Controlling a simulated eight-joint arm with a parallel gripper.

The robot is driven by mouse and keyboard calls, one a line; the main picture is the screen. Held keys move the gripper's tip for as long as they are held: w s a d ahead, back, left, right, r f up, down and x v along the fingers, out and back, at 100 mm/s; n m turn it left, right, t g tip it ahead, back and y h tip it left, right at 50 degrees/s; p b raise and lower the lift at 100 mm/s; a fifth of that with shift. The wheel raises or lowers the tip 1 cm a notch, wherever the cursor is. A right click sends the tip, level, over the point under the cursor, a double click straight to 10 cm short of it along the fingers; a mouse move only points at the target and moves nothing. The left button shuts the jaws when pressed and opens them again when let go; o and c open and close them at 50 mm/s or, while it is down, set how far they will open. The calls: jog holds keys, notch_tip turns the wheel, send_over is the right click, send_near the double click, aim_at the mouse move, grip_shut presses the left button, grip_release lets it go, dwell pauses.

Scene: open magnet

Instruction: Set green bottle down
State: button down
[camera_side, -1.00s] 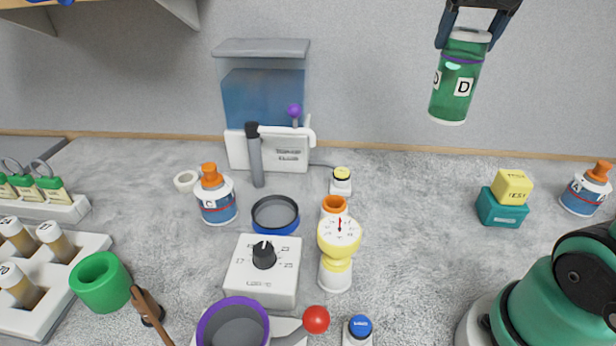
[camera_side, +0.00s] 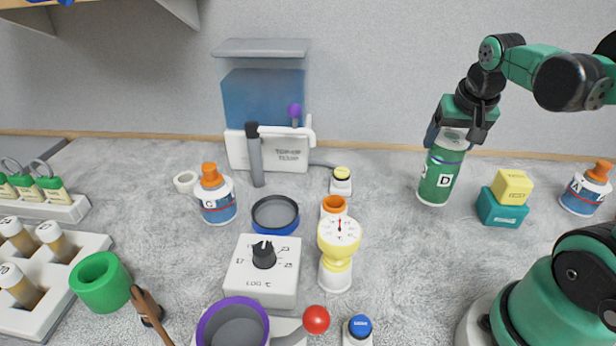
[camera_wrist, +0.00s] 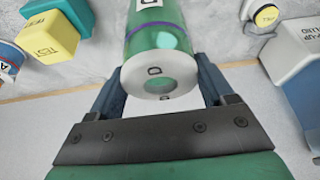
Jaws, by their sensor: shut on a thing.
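The green bottle (camera_side: 440,178) with a white label marked D stands close to upright, slightly tilted, at the right of the bench in the side view. Its base is at or just above the grey surface; I cannot tell if it touches. My gripper (camera_side: 452,136) is shut on its upper part from above. In the wrist view the bottle (camera_wrist: 158,45) shows its pale top and a purple band between the two fingers of my gripper (camera_wrist: 160,92). The bottle's far end is out of the wrist view.
A yellow block (camera_side: 512,187) on a teal block (camera_side: 501,208) stands close to the bottle's right. A blue-and-white bottle (camera_side: 584,190) is farther right. A yellow-topped button (camera_side: 341,181) and a yellow dial timer (camera_side: 338,240) stand to the left. Bare bench (camera_side: 420,250) lies in front.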

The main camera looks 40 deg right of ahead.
aim_at(444, 159)
jog(key=shift+f, duration=2)
grip_release()
jog(key=shift+f, duration=0.15)
jog(key=v, duration=1.2)
jog(key=w+a+f+n+t+y, duration=0.1)
jog(key=w+a+f+n+t, duration=0.1)
jog(key=a, duration=0.4)
jog(key=w+a+f+n+t+y, duration=0.2)
jog(key=w+a+f+n, duration=0.2)
jog(key=a+f+n, duration=0.1)
jog(key=shift+a+n, duration=0.45)
jog(key=shift+n, duration=0.55)
